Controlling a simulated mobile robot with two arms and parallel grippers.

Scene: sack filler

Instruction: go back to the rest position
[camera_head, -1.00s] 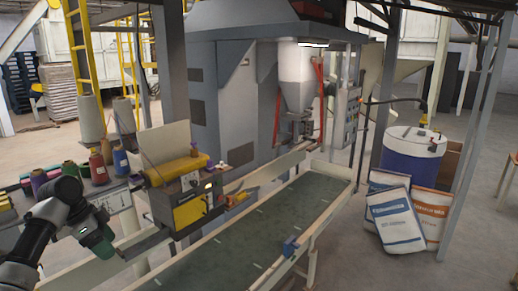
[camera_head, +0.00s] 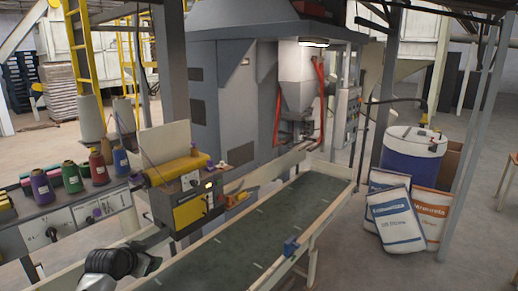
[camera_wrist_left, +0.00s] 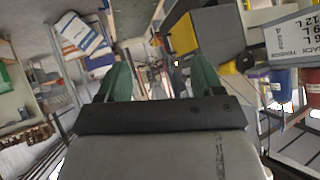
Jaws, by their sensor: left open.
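My left gripper (camera_wrist_left: 160,76) shows in the left wrist view as two green fingers standing apart, with no object between them. In the head view, a dark part of my left arm (camera_head: 112,262) shows low at the bottom left, in front of the conveyor's near side; the fingertips are not clear there. My right gripper is in neither current view.
A yellow-and-grey sewing machine (camera_head: 187,195) stands beside the conveyor (camera_head: 245,225). Thread spools (camera_head: 72,177) line a bench at left. Filled sacks (camera_head: 396,219) lean near a blue drum (camera_head: 412,158) at right. The hopper (camera_head: 302,80) stands behind. The conveyor belt is clear.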

